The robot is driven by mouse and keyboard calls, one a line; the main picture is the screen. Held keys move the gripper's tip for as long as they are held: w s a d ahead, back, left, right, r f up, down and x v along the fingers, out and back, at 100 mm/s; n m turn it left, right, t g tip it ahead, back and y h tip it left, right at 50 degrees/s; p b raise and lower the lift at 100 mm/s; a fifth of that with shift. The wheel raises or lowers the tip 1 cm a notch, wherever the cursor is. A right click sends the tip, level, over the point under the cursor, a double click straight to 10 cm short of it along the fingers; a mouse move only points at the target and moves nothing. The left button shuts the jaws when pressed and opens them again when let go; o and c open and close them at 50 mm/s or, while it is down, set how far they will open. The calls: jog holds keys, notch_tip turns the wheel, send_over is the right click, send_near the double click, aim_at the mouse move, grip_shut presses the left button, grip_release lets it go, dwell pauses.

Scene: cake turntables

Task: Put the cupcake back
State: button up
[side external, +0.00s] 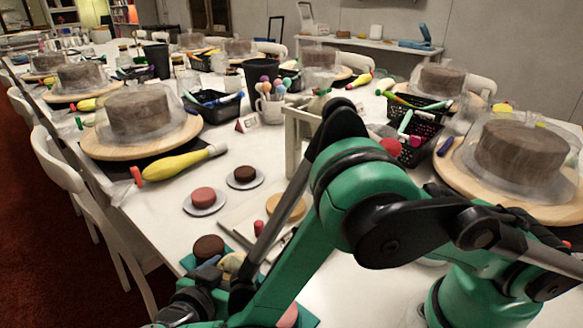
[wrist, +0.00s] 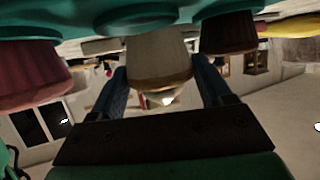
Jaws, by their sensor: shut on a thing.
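My gripper (wrist: 160,80) is shut on a cream cupcake (wrist: 158,58), one finger on each side of it. The wrist picture is upside down. The cupcake's narrow base meets the edge of a teal tray (wrist: 95,18); I cannot tell if it rests there. A pink cupcake (wrist: 30,70) and a dark brown cupcake (wrist: 228,35) flank it. In the side view the cream cupcake (side external: 232,262) is partly hidden by my arm, beside the brown cupcake (side external: 208,247). The pink one (side external: 288,316) shows low behind my arm.
Saucers with a pink cake (side external: 203,196) and a brown cake (side external: 244,173) stand farther back. A tan disc (side external: 288,206) lies near my arm. A yellow piping bag (side external: 178,163), turntables with covered cakes (side external: 140,110), and black baskets (side external: 212,105) crowd the table beyond.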

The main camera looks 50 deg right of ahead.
aim_at(231, 270)
jog(key=shift+f, duration=0.3)
jog(key=o, duration=1.4)
jog(key=shift+c, duration=0.2)
jog(key=shift+r, duration=0.1)
notch_tip(231, 270, up, 20)
jog(key=s+d+f+n+t+y, duration=0.1)
jog(key=s+d+f+n+y, duration=0.1)
jog(key=d+f+n+y, duration=0.2)
jog(key=s+d+f+n+y, duration=0.2)
jog(key=d+f+n+y, duration=0.2)
jog(key=d+n+y, duration=0.4)
jog(key=shift+s+d+f+n+t, duration=0.15)
jog(key=shift+d+f+n+t, duration=0.1)
jog(key=shift+d+n+t, duration=0.25)
